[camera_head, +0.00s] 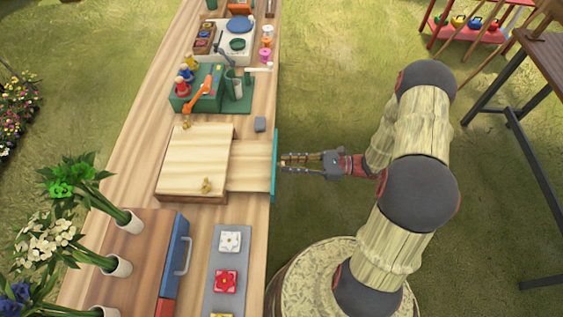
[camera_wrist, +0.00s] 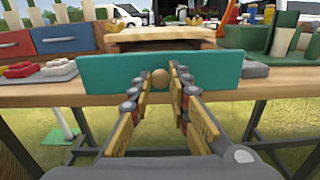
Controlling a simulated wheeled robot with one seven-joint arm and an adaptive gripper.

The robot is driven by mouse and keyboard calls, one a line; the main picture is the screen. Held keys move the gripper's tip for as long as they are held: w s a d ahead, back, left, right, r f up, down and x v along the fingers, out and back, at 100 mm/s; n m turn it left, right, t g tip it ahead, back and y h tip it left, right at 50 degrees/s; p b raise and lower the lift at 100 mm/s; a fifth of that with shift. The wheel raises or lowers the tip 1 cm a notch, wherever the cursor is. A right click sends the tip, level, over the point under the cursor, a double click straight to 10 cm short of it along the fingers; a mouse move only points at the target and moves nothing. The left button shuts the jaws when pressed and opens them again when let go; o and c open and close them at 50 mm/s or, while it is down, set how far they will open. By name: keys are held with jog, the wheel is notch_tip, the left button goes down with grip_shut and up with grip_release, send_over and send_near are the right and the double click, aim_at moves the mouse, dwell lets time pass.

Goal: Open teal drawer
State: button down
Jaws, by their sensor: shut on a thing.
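The teal drawer front (camera_head: 275,168) hangs at the right edge of the long wooden table, seen nearly edge-on from above. A flat light wood part of the drawer (camera_head: 250,153) shows between the front and the wooden cabinet (camera_head: 192,165), so the drawer stands pulled out. In the wrist view the teal front (camera_wrist: 210,67) faces me, with a round wooden knob (camera_wrist: 160,78) at its middle. My gripper (camera_head: 284,163) reaches the front from the right. Its fingers (camera_wrist: 159,85) lie on both sides of the knob and are shut on it.
A blue drawer with a grey handle (camera_head: 184,257) and a tray of flower blocks (camera_head: 228,270) stand nearer on the table. A small grey block (camera_head: 260,124) lies beside the drawer. Green stands with figures (camera_head: 205,95) are beyond. Grass lies right of the table.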

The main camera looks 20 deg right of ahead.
jog(key=shift+w, duration=0.1)
jog(key=c, duration=1.7)
grip_release()
jog(key=v, duration=1.2)
